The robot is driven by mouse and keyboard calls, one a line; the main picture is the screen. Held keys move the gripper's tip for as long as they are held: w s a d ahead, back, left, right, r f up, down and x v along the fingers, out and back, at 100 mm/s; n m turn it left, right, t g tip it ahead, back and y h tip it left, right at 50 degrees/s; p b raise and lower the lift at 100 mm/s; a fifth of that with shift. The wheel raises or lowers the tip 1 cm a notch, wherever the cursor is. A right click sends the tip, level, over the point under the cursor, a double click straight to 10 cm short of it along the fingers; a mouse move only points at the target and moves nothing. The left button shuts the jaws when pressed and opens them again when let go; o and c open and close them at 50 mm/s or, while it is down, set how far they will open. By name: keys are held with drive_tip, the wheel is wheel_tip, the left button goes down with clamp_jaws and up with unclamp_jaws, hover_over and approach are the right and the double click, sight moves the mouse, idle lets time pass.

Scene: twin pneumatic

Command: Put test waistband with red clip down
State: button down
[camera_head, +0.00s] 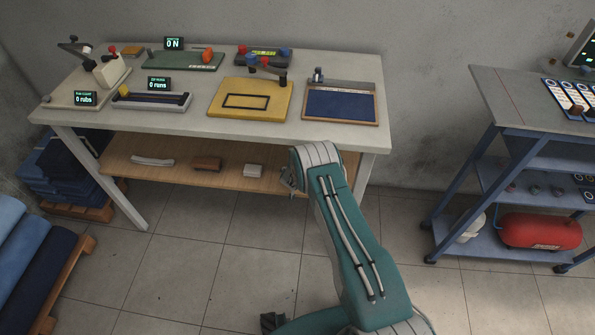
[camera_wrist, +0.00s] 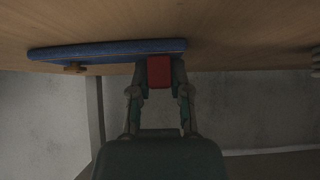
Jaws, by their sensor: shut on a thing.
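The test waistband (camera_wrist: 105,49) is a long blue strip in the wrist view, lying roughly across the picture. Its red clip (camera_wrist: 159,72) is at the strip's right end. My gripper (camera_wrist: 160,78) is shut on the red clip, one finger on each side. The strip shows against a wooden surface; I cannot tell whether it touches it. In the head view my arm reaches to the front right of the wooden lower shelf (camera_head: 205,176). The waistband and the fingertips are hidden there.
The bench top (camera_head: 190,122) above holds several test fixtures. A blue trolley (camera_head: 500,170) stands at the right. The shelf front between the blocks is bare.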

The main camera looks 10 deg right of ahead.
drive_tip(key=shift+f, duration=0.1)
drive_tip(key=c, duration=0.6)
unclamp_jaws()
drive_tip(key=shift+s+a+r, duration=0.15)
drive_tip(key=shift+s+r, duration=0.25)
drive_tip(key=shift+r, duration=0.2)
drive_tip(key=v, duration=1)
drive_tip(key=shift+s+a+r, duration=0.1)
drive_tip(key=shift+s+r, duration=0.2)
